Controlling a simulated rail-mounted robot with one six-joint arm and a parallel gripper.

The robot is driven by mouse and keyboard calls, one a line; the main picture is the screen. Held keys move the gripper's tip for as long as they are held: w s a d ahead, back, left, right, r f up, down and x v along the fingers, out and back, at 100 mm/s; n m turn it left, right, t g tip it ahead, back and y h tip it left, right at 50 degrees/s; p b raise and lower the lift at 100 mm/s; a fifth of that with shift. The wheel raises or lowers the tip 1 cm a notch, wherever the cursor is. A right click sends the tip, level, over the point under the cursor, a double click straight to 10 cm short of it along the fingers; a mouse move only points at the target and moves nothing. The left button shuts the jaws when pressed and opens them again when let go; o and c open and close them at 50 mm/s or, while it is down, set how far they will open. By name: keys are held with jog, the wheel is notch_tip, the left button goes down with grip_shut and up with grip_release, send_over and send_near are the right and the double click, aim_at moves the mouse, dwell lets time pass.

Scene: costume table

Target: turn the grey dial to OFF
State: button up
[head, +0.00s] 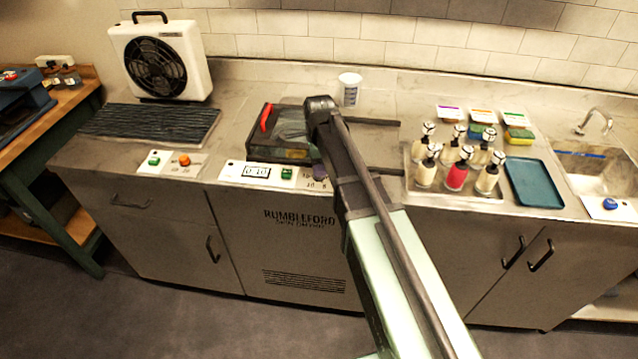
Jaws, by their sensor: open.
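The grey dial (319,172) sits on the white control strip (272,175) at the counter's front edge, right of a small display and a green button. It looks purplish grey and lies close beside my dark arm, which covers the strip's right end. Small numbers show below it, but I cannot read its pointer or an OFF mark. My gripper (319,113) is at the dark far end of the arm, above and behind the dial in the picture. It is open and apart from the dial. Its fingertips are not clearly visible.
A glass-topped box with a red handle (265,118) stands behind the strip. Left are another panel with an orange knob (184,160) and a fan (160,62). Right are several bottles on a tray (411,184), a teal tray (535,183) and a sink (600,168).

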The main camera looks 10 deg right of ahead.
notch_tip(320, 180, down, 3)
jog(key=shift+r+b, duration=0.1)
jog(key=shift+b, duration=0.55)
jog(key=shift+r, duration=0.1)
jog(key=shift+c, duration=0.2)
jog(key=c, duration=0.6)
